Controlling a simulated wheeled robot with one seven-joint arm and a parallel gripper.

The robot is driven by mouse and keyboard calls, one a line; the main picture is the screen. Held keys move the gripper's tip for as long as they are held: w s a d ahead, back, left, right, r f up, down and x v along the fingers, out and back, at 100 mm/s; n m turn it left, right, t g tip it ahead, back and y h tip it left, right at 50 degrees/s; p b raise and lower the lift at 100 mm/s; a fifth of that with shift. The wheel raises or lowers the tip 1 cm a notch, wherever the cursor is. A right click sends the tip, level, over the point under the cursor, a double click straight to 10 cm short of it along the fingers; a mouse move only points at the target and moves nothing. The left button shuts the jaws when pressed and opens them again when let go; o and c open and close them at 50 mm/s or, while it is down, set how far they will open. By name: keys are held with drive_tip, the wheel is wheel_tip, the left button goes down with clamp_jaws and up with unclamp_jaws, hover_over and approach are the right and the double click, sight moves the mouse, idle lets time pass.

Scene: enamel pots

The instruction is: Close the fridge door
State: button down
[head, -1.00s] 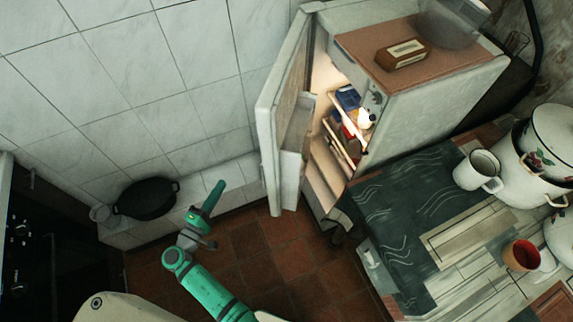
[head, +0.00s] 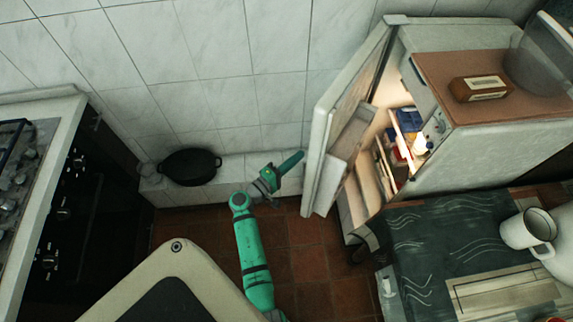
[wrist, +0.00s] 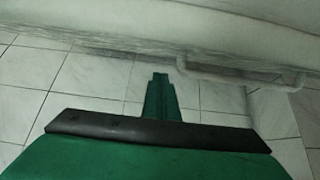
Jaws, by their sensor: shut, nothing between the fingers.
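The fridge (head: 490,150) stands at the right in the head view, its lit shelves showing. Its white door (head: 335,120) is swung open toward the left. My gripper (head: 298,158) is shut and empty, just left of the door's outer face. Whether its tip touches the door cannot be told. In the wrist view my gripper (wrist: 160,80) points at a pale surface (wrist: 160,20), likely the door, with a bar-like handle (wrist: 245,74) at right.
A black pan (head: 190,167) sits on the low tiled ledge by the wall. A stove (head: 50,190) is at the left. A table with a dark patterned cloth (head: 440,240) and a white mug (head: 530,230) stands front right. Brown tiled floor (head: 305,250) lies open below the door.

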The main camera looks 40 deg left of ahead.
drive_tip(key=shift+w+d, duration=0.2)
drive_tip(key=shift+d, duration=1.55)
